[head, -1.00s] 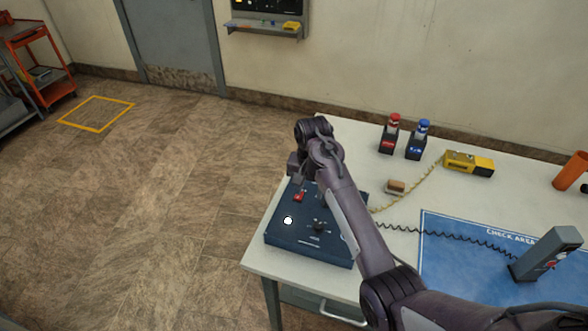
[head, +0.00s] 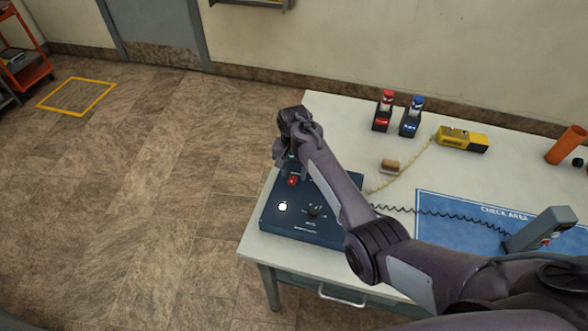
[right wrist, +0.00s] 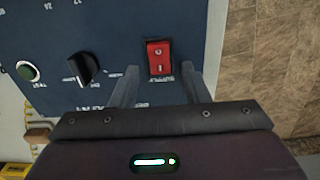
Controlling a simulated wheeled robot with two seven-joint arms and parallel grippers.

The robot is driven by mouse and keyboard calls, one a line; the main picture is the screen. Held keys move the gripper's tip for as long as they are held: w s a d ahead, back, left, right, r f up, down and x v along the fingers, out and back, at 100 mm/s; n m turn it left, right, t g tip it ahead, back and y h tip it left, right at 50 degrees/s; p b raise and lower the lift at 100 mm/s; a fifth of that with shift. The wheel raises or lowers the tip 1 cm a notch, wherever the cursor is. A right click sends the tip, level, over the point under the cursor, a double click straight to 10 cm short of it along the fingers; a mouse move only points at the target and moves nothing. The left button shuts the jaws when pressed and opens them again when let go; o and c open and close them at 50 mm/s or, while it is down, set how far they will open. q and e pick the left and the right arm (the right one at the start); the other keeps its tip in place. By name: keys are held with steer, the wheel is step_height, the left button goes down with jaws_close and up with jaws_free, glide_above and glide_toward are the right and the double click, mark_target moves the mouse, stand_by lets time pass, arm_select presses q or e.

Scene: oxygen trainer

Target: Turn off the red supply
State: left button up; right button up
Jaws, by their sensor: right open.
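The red supply switch (right wrist: 159,58) is a red rocker on the dark blue panel box (right wrist: 105,20). In the head view the red switch (head: 292,181) shows at the box's far left, just below my right gripper (head: 286,166). In the right wrist view my right gripper (right wrist: 165,85) is open, with one finger on either side of the switch's near end. Nothing is held. I cannot tell whether the fingers touch the panel. The box (head: 300,226) sits at the table's left end. My left gripper is not in view.
Red (head: 384,112) and blue (head: 411,118) canisters, a yellow device (head: 462,139) and a blue check-area mat (head: 450,250) are on the table (head: 340,110).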

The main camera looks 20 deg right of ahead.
mark_target(291, 183)
steer(key=c, duration=0.6)
jaws_close()
steer(key=p, duration=0.1)
steer(key=r+t+h+p, duration=0.1)
steer(key=p, duration=0.1)
steer(key=shift+s+a, duration=0.1)
steer(key=shift+s, duration=0.15)
steer(key=shift+a+f+t+p, duration=0.1)
steer(key=shift+f+t+p, duration=0.1)
steer(key=shift+t+p, duration=0.4)
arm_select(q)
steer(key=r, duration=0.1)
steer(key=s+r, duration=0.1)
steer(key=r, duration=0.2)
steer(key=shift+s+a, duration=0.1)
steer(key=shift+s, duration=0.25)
arm_select(e)
steer(key=shift+f+h, duration=0.1)
steer(key=shift+h, duration=0.2)
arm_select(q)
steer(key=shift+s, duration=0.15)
arm_select(e)
steer(key=o, duration=0.6)
jaws_free()
